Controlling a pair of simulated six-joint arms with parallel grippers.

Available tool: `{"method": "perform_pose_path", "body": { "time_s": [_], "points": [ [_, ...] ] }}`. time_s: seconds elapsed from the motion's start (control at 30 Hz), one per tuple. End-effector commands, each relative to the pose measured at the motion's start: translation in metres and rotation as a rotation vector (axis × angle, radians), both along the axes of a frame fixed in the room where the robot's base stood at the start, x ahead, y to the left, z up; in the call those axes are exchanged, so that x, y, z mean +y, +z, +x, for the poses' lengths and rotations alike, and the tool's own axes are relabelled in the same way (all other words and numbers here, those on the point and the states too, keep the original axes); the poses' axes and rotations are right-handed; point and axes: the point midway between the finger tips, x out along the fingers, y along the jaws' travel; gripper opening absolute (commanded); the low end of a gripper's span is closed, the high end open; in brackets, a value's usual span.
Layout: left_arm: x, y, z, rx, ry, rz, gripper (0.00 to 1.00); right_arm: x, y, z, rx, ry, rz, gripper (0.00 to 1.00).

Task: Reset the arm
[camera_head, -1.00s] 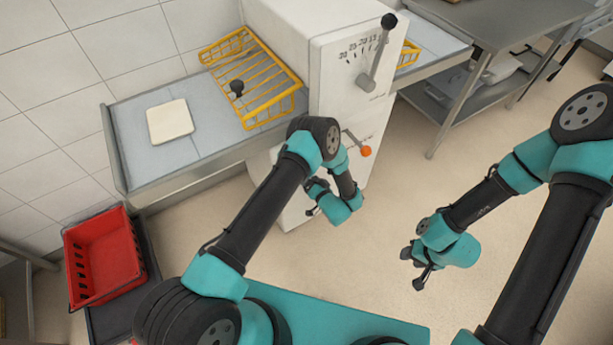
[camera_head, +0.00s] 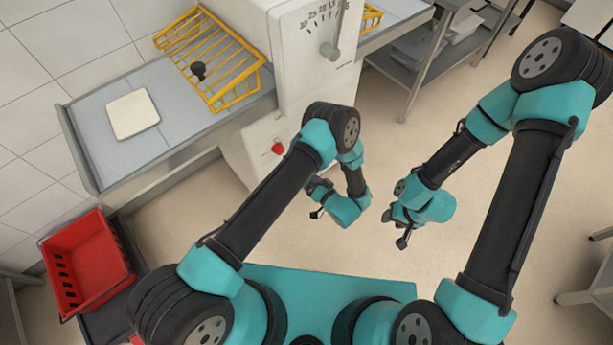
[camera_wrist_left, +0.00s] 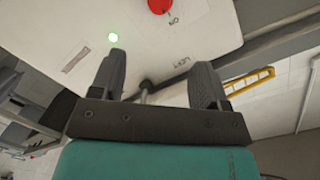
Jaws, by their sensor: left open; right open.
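My left gripper (camera_head: 318,200) hangs in front of the white machine, below its dial panel, and is open and empty. In the left wrist view its two dark fingers (camera_wrist_left: 158,82) stand apart with the machine's white face behind them. My right gripper (camera_head: 394,228) is open and empty over the bare floor, to the right of the left one. Both arms are bent, and neither gripper touches anything that I can see.
A yellow wire guard (camera_head: 215,60) and a pale square slab (camera_head: 132,114) are on the side table. A red basket (camera_head: 85,262) stands lower left. Floor between is clear.

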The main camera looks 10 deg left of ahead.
Motion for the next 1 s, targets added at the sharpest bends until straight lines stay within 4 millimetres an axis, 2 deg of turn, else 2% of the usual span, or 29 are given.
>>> {"method": "perform_pose_path", "body": {
  "time_s": [0.37, 0.53, 0.67, 0.8, 0.9, 1.0],
  "points": [
    [0.0, 0.0, 0.0, 0.0, -0.001, -0.001, 0.69, 0.0, 0.0, 0.0, 0.0, 0.0, 0.0, 0.43],
    [0.009, 0.001, 0.008, 0.008, -0.02, -0.051, 0.69, 0.0, 0.0, 0.0, 0.0, 0.0, 0.0, 0.43],
    [0.028, 0.001, 0.023, 0.032, -0.067, -0.183, 0.69, 0.0, 0.0, 0.0, 0.0, 0.0, 0.0, 0.43],
    [0.057, 0.0, 0.038, 0.092, -0.136, -0.405, 0.69, 0.0, 0.0, 0.0, 0.0, 0.0, 0.0, 0.43],
    [0.077, 0.001, 0.04, 0.153, -0.176, -0.575, 0.69, 0.0, 0.0, 0.0, 0.0, 0.0, 0.0, 0.43],
    [0.094, 0.004, 0.034, 0.229, -0.201, -0.74, 0.69, 0.0, 0.0, 0.0, 0.0, 0.0, 0.0, 0.43]
  ]
}}
